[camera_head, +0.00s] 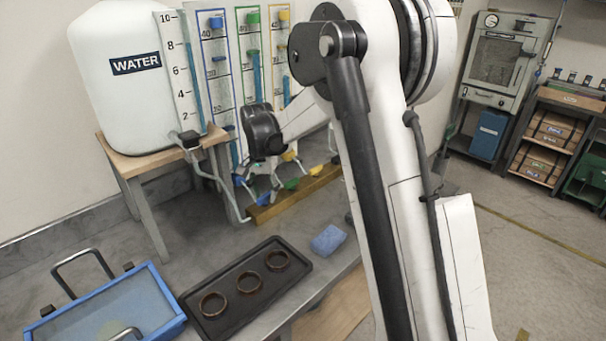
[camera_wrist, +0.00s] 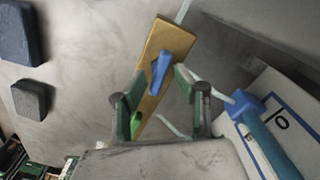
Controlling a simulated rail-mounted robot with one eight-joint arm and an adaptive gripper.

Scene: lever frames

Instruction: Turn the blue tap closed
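The blue tap (camera_wrist: 160,73) has a lever handle on a wooden board. In the wrist view its handle lies roughly along the board's length. In the head view the blue tap (camera_head: 263,199) is at the near left end of the board, below the blue-framed column. My gripper (camera_wrist: 160,98) is open, its two fingers apart, with the blue handle showing between and just beyond the fingertips. I cannot tell whether they touch it. In the head view my gripper (camera_head: 268,180) hangs just above the taps, partly hiding them. A green tap (camera_head: 291,184) sits farther along.
A wooden board (camera_head: 300,193) carries the taps. A white water tank (camera_head: 125,75) stands on a wooden stand at left. A black tray (camera_head: 230,318) with three rings, a blue sponge (camera_head: 328,239) and a blue-rimmed basin (camera_head: 170,328) lie in front. Gauge columns (camera_head: 215,95) rise behind.

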